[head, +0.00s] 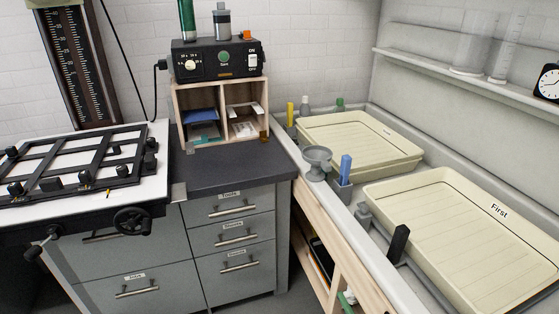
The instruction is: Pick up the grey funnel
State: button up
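The grey funnel (317,159) stands on the pale front ledge of the sink, near the middle of the head view. Its wide round mouth faces up and its lower part narrows toward the ledge. It appears upright. Nothing covers it from this side. My gripper does not show in the head view.
A blue-topped item (346,168) stands close right of the funnel. Cream trays (362,145) and (470,235) lie in the sink behind and to the right. A black clip (398,243) stands nearer on the ledge. The dark counter (230,168) to the left has clear room.

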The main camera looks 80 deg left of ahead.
aim_at(319, 156)
jog(key=u, duration=1.45)
jog(key=l+u, duration=0.15)
jog(key=u, duration=1.1)
jog(key=z, duration=0.35)
jog(key=j+z, duration=0.15)
jog(key=z, duration=0.25)
jog(key=j+z, duration=0.1)
jog(key=z, duration=1.5)
jog(key=u, duration=2.25)
